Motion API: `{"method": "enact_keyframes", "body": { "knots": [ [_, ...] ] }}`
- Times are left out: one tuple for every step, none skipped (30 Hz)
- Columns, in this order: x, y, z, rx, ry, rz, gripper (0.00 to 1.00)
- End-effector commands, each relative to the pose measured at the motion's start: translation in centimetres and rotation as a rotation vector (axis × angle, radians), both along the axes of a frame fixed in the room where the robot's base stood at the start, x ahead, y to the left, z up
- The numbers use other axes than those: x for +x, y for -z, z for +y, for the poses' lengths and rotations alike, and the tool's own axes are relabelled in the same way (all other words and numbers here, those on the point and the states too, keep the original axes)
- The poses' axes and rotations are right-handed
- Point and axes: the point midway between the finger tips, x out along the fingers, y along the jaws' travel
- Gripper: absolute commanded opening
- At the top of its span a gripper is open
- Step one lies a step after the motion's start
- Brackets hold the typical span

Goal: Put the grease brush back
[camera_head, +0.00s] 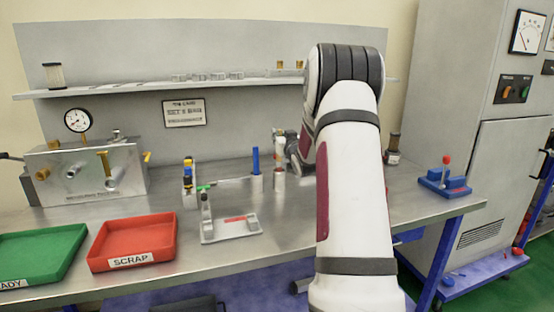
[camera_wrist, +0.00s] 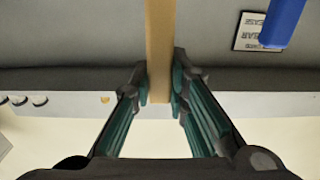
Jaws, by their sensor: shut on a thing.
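In the wrist view my gripper (camera_wrist: 160,82) is shut on a tan, wood-coloured handle (camera_wrist: 159,40), which I take to be the grease brush. The handle runs between the two fingertips; its far end is out of frame. In the head view my gripper (camera_head: 294,150) is low over the bench, beside the arm and partly hidden by it. A blue upright handle (camera_head: 255,160) stands in a small light holder (camera_head: 257,184) to its left. The blue handle also shows in the wrist view (camera_wrist: 283,22). A small metal cylinder (camera_head: 279,180) stands beside that holder.
A grey fixture (camera_head: 232,235) with a red piece stands at the bench front. A red scrap tray (camera_head: 160,250) and green tray (camera_head: 15,268) lie left. A gauge box (camera_head: 85,175) stands behind them. A blue lever block (camera_head: 443,186) is at right. A shelf (camera_head: 135,88) runs above.

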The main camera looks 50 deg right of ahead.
Motion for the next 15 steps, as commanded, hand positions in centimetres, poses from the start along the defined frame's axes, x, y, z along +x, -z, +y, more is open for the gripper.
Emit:
{"method": "enact_keyframes", "body": {
  "knots": [
    [0.0, 0.8, 0.0, 0.003, 0.000, 0.001, 0.00],
    [0.0, 1.1, 0.0, 0.002, 0.000, 0.000, 0.00],
    [0.0, 1.3, 0.0, 0.001, 0.000, -0.001, 0.00],
    [0.0, 1.4, 0.0, 0.000, 0.000, 0.000, 0.00],
    [0.0, 1.6, 0.0, 0.000, 0.000, 0.000, 0.00],
    [0.0, 1.8, 0.0, 0.000, 0.000, 0.000, 0.00],
    [0.0, 2.1, 0.0, 0.000, 0.000, 0.000, 0.00],
    [0.0, 2.4, 0.0, 0.001, 0.000, 0.000, 0.00],
    [0.0, 2.9, 0.0, 0.002, 0.000, 0.000, 0.00],
    [0.0, 3.4, 0.0, 0.003, 0.000, 0.001, 0.00],
    [0.0, 3.8, 0.0, 0.003, 0.000, 0.001, 0.00],
    [0.0, 4.4, 0.0, 0.003, 0.000, 0.001, 0.00],
    [0.0, 4.8, 0.0, 0.002, 0.000, 0.000, 0.00],
    [0.0, 5.0, 0.0, 0.001, 0.000, 0.000, 0.00],
    [0.0, 5.2, 0.0, 0.000, 0.000, 0.000, 0.00]
  ]
}}
